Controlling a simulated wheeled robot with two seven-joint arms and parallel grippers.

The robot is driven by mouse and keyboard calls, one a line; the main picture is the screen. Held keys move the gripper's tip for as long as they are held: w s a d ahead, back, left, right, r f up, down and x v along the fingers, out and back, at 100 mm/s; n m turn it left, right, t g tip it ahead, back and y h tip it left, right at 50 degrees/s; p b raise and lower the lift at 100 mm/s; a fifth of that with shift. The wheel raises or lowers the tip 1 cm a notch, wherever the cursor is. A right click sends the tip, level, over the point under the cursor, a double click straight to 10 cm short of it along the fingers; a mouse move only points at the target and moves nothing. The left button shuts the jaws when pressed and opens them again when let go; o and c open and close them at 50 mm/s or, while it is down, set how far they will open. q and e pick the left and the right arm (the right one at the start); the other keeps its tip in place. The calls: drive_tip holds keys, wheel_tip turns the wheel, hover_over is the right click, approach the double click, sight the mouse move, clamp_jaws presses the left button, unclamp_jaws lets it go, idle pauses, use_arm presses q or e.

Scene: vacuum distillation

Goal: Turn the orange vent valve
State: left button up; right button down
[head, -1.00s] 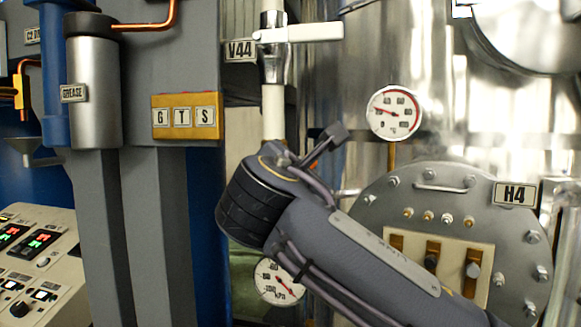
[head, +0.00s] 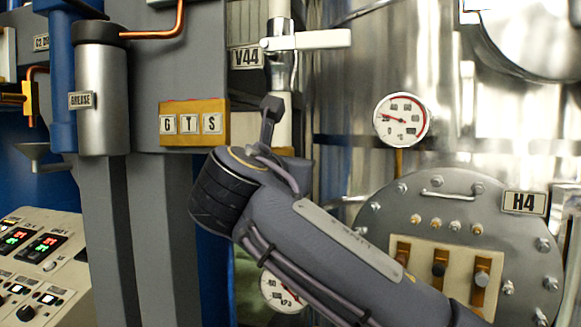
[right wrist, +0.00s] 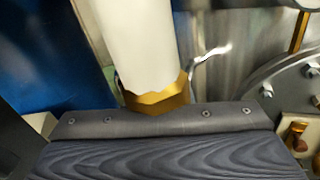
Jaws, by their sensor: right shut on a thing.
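A white vertical pipe (head: 283,112) runs down from the V44 valve, with an orange-gold hex fitting (right wrist: 158,98) at its lower end in the right wrist view. My right gripper (right wrist: 155,122) is right at this fitting, and its dark front edge covers what lies below. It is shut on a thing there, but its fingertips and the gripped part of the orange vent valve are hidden. In the head view my right wrist covers the area under the pipe. My left gripper is not in view.
The white-handled V44 valve (head: 305,40) is above. The orange GTS box (head: 194,123) and grey column are left. A temperature gauge (head: 401,120) and the round H4 hatch (head: 455,205) are right. A kPa gauge (head: 280,290) is partly covered by my arm.

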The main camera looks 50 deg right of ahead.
drive_tip(key=shift+f, duration=0.1)
idle(0.3)
drive_tip(key=c, duration=1.3)
unclamp_jaws()
drive_tip(key=shift+b+v, duration=0.3)
drive_tip(key=shift+v, duration=3.6)
